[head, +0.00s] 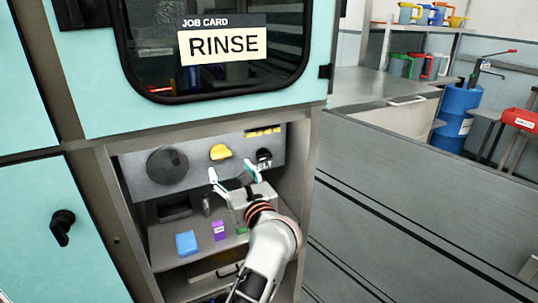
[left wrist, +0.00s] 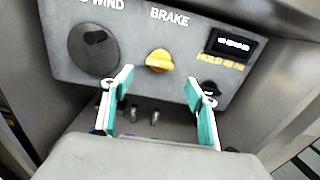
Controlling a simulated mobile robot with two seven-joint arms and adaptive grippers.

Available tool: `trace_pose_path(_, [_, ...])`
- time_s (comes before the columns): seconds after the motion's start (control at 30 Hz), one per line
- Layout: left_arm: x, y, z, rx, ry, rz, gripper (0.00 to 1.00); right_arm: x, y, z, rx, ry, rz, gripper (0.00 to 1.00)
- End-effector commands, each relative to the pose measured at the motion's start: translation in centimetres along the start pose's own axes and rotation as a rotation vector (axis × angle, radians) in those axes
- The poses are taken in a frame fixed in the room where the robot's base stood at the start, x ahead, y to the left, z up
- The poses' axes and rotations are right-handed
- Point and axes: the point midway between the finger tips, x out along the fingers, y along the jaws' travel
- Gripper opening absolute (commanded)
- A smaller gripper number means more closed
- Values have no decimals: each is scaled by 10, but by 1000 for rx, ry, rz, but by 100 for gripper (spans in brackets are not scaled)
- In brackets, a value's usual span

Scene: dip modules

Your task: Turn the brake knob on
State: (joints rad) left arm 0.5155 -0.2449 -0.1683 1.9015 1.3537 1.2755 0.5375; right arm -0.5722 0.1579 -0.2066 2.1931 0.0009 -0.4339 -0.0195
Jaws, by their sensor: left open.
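The yellow brake knob (head: 220,152) sits on the grey control panel (head: 200,175), right of a large dark round knob (head: 167,166). In the left wrist view the yellow knob (left wrist: 159,61) is under the label BRAKE, its grip lying roughly crosswise. My left gripper (head: 235,174) is open and empty, in front of the panel and just below the knob in the head view. In the left wrist view its teal-padded fingers (left wrist: 160,90) are spread, with the knob showing between and beyond their tips, apart from them. My right gripper is not in view.
A small black knob (left wrist: 210,88) and a display (left wrist: 234,45) are on the panel's right. A blue block (head: 186,244) and a purple block (head: 218,230) lie on the shelf below. Cabinet walls close in the recess on both sides.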

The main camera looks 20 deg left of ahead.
Motion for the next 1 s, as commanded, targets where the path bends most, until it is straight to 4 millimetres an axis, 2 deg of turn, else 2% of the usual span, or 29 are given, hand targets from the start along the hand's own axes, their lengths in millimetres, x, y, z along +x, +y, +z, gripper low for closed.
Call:
trace_pose_path(0.17, [0,2,2,18,-12,1,58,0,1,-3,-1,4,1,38])
trace_pose_path(0.27, [-4,10,14,119,-83,2,58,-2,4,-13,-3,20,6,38])
trace_pose_path(0.37, [-16,21,34,341,-227,0,58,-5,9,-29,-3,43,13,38])
trace_pose_path(0.43, [-32,23,47,558,-358,-10,58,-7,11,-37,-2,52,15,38])
trace_pose_path(0.5, [-53,19,52,797,-491,-30,58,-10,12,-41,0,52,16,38])
trace_pose_path(0.57, [-74,13,47,1004,-602,-55,58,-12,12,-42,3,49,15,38])
trace_pose_path(0.67, [-113,-1,24,1351,-785,-114,58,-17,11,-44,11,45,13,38])
trace_pose_path(0.77, [-156,-9,-19,1695,-971,-199,58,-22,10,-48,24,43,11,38])
trace_pose_path(0.8, [-173,-8,-41,1829,-1047,-239,58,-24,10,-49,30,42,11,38])
trace_pose_path(0.87, [-197,-3,-75,2015,-1157,-302,58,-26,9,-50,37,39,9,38])
trace_pose_path(1.0, [-247,27,-155,2377,-1397,-462,58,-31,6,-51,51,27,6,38])
